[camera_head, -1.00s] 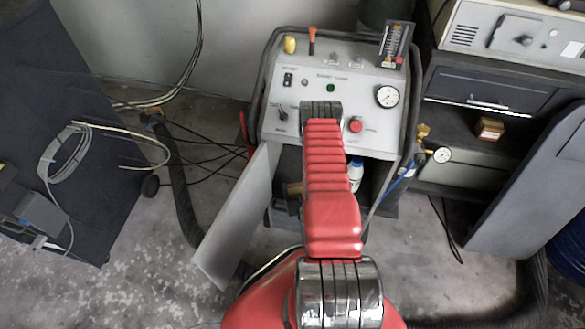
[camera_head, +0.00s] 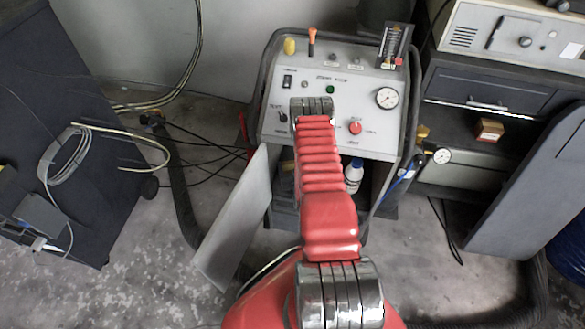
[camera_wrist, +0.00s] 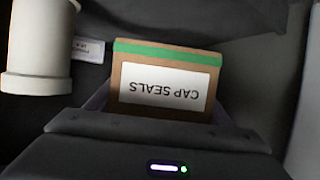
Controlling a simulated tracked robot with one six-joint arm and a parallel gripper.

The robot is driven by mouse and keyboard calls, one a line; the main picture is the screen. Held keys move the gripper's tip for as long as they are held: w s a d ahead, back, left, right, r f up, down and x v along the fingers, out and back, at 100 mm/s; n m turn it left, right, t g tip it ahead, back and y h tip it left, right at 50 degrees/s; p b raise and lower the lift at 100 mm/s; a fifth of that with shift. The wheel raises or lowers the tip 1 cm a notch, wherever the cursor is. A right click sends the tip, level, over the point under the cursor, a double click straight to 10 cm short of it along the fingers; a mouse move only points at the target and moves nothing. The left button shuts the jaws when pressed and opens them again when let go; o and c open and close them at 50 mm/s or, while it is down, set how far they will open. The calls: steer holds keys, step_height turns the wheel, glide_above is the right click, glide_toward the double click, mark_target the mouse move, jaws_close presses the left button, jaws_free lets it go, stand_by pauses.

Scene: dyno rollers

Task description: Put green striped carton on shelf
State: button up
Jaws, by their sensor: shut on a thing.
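A brown carton with a green stripe (camera_wrist: 163,55) shows in the wrist view, with a white label reading "CAP SEALS" upside down. My gripper (camera_wrist: 160,113) is shut on the carton's near end; its fingertips are mostly hidden. In the head view my red arm reaches into the open lower bay of the control cart (camera_head: 300,150) and hides both gripper and carton. A shelf inside the bay is mostly hidden. I cannot tell whether the carton touches it.
A white bottle (camera_head: 354,174) stands in the bay, right of my arm. A white cylinder (camera_wrist: 38,45) is left of the carton in the wrist view. The cart's grey door (camera_head: 238,220) hangs open at left. A small brown box (camera_head: 490,130) sits in the right cabinet.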

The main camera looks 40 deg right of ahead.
steer(key=shift+w+d, duration=0.3)
steer(key=shift+w, duration=0.2)
steer(key=shift+f, duration=1.7)
steer(key=shift+f, duration=0.15)
steer(key=o, duration=0.9)
steer(key=shift+s+a, duration=0.1)
steer(key=v, duration=1.2)
